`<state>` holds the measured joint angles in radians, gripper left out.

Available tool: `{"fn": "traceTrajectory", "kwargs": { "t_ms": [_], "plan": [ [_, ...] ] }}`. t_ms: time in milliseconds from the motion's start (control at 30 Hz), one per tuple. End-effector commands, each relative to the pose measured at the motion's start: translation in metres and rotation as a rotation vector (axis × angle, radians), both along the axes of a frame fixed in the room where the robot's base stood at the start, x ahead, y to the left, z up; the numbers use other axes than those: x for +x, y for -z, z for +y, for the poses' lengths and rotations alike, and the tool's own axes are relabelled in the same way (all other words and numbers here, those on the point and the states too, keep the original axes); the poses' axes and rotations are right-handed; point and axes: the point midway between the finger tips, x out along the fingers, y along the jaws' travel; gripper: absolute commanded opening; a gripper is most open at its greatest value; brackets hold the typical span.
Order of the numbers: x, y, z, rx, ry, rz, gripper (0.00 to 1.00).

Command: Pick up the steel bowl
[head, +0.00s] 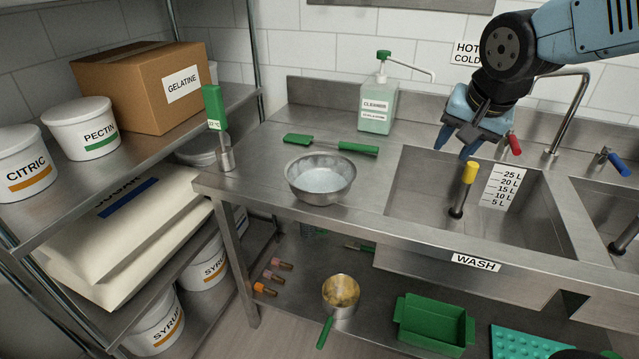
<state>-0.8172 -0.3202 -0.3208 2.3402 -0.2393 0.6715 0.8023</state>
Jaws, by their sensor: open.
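The steel bowl (321,179) stands upright on the steel counter, left of the wash sink. It is round, shiny and wide-mouthed, with a pale inside. My gripper (455,149) hangs above the left part of the sink, to the right of the bowl and apart from it. Its blue fingers point down and are open, with nothing seen between them.
A green-handled spatula (330,144) lies behind the bowl, and a cleaner bottle (378,103) stands at the back. A green-topped thermometer (215,110) stands in a holder at the counter's left end. The sink (420,205) holds a yellow-topped plug (469,173).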

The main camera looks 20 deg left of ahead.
Motion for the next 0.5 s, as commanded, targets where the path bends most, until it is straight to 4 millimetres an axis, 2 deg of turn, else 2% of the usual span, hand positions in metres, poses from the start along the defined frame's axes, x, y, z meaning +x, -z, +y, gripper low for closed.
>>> {"fn": "traceTrajectory", "kwargs": {
  "t_ms": [33,300,500],
  "plan": [
    [0.003,0.005,0.016,0.001,-0.005,0.005,0.40],
    [0.012,0.027,0.096,0.027,0.016,0.007,0.40],
    [0.008,0.041,0.144,0.043,0.028,-0.001,0.40]
  ]
}}
